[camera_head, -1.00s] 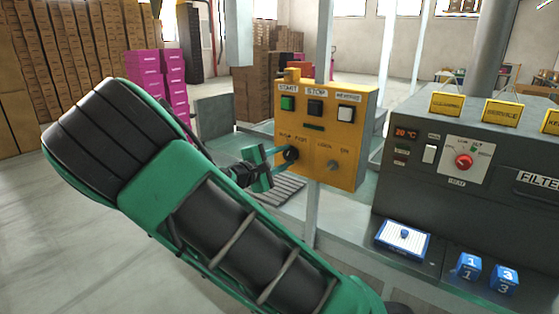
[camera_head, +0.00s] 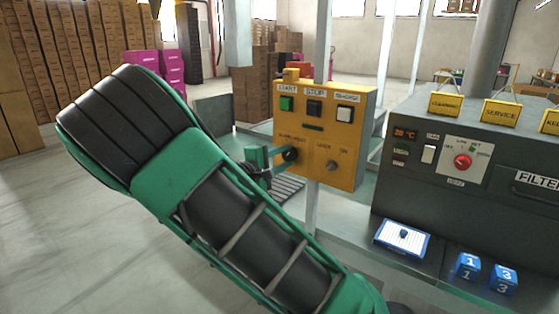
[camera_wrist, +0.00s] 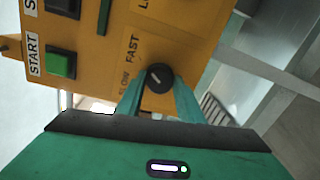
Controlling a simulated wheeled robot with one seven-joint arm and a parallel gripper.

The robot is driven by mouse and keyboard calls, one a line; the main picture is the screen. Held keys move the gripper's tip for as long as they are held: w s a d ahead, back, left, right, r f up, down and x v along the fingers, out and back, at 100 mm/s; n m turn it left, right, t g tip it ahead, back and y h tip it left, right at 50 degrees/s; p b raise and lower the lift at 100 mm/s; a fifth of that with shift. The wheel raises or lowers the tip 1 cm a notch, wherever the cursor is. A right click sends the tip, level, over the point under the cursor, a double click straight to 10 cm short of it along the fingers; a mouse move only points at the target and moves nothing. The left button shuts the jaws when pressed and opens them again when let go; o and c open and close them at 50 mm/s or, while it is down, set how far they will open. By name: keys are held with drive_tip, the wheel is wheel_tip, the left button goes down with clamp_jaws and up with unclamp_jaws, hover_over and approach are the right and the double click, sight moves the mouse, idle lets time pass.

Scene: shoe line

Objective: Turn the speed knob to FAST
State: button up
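The speed knob (camera_wrist: 160,77) is a round black dial with a short slanting white mark, on the yellow control box (camera_head: 360,110). In the wrist view the SLOW and FAST labels run up the panel just left of it; I cannot tell which label the mark points to. My gripper (camera_wrist: 158,84) is at the knob, one green finger on each side, and appears shut on it. In the head view the knob (camera_head: 290,155) shows at the fingertips, partly hidden by them.
The box also carries a green START button (camera_head: 287,104), a black STOP button (camera_head: 315,107), a white button (camera_head: 345,113) and a second knob (camera_head: 332,166). A dark machine (camera_head: 400,185) with a red dial (camera_head: 463,162) stands to the right.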

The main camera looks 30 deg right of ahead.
drive_tip(key=o, duration=0.4)
drive_tip(key=shift+s+d+f, duration=0.15)
drive_tip(key=shift+c, duration=0.2)
drive_tip(key=shift+a, duration=0.25)
drive_tip(key=shift+a, duration=0.35)
drive_tip(key=v, duration=0.9)
drive_tip(key=shift+a, duration=0.35)
drive_tip(key=shift+s+d, duration=0.15)
